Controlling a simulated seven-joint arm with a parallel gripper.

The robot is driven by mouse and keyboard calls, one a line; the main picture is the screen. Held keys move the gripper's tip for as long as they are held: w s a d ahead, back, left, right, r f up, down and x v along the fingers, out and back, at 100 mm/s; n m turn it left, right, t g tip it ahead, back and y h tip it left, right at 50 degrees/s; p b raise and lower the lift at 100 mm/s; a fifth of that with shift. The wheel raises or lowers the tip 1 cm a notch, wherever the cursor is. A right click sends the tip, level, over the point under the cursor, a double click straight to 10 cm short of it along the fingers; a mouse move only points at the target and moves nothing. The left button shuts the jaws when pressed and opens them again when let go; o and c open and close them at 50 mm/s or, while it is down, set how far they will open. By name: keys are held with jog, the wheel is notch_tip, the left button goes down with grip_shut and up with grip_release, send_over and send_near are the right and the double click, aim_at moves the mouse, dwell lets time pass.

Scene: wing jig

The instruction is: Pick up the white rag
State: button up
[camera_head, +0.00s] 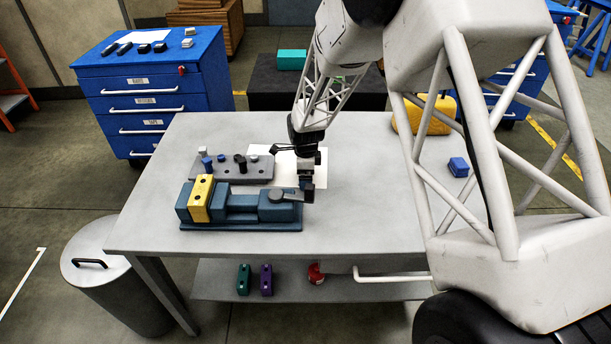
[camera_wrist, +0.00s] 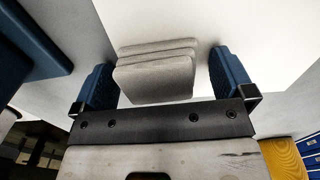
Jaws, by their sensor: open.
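The white rag (camera_wrist: 155,82), a folded stack of pale layers, shows in the wrist view between the two blue fingers of my gripper (camera_wrist: 162,72). A gap shows on each side of it, and the fingers are open. In the head view my gripper (camera_head: 306,188) points down just right of the vise, at the white sheet on the table. I cannot make out the rag in the head view; my arm and gripper probably cover it.
A blue-grey vise (camera_head: 240,207) with a yellow block (camera_head: 200,198) stands close to the left of my gripper. A grey holder (camera_head: 180,168) with small pegs lies behind it. A white sheet (camera_head: 314,174) lies beneath. A blue block (camera_head: 458,167) sits right. The front tabletop is clear.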

dwell(0.4)
jog(key=c, duration=0.9)
jog(key=shift+r, duration=0.15)
jog(key=shift+r, duration=4.85)
